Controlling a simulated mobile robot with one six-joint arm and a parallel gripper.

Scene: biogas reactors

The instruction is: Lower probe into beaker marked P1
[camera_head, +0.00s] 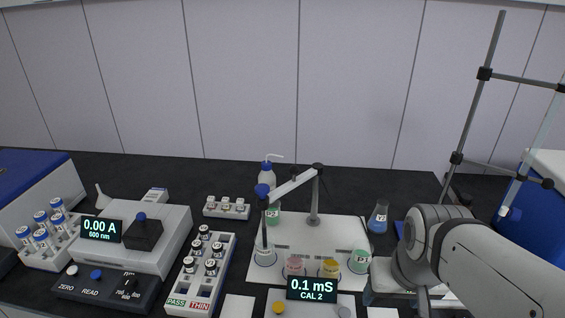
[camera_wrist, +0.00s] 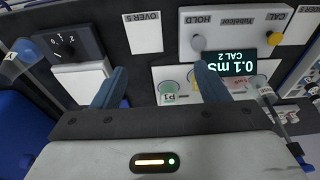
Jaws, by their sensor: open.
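In the wrist view, the P1 beaker (camera_wrist: 168,90) holds green liquid and shows between my fingers. It appears to be the green beaker (camera_head: 360,262) at the right end of the front row in the head view. My gripper (camera_wrist: 158,88) is open and empty, with its two blue-grey fingers apart. My arm comes in from the right.
A pink beaker (camera_head: 294,267) and a yellow one (camera_head: 329,268) stand in the front row. The meter display (camera_head: 312,289) reads 0.1 mS, CAL 2. A blue flask (camera_head: 379,217), vial rack (camera_head: 203,269) and photometer (camera_head: 150,237) stand around. A rod stand (camera_head: 473,120) rises at right.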

